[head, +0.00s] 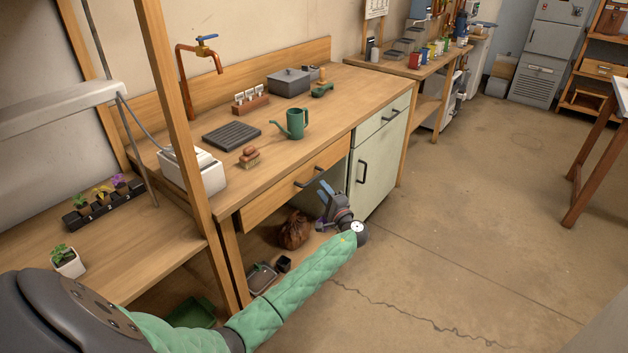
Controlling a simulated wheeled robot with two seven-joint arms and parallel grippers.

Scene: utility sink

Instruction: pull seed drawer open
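A wooden drawer (285,200) with a dark bar handle (309,178) is under the front edge of the wooden bench and looks shut. A pale green cabinet to its right has a smaller drawer (376,125) with its own dark handle (390,115), also shut. No label shows which is the seed drawer. My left gripper (323,191) is just below and in front of the wooden drawer's handle, close to it. Its fingers look apart, with nothing between them; I see no contact with the handle. My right gripper is out of view.
The bench top (340,100) holds a green watering can (293,123), a brush (249,157) and a grey box (288,82). A wooden post (185,130) stands at left. Floor (450,230) at right is clear.

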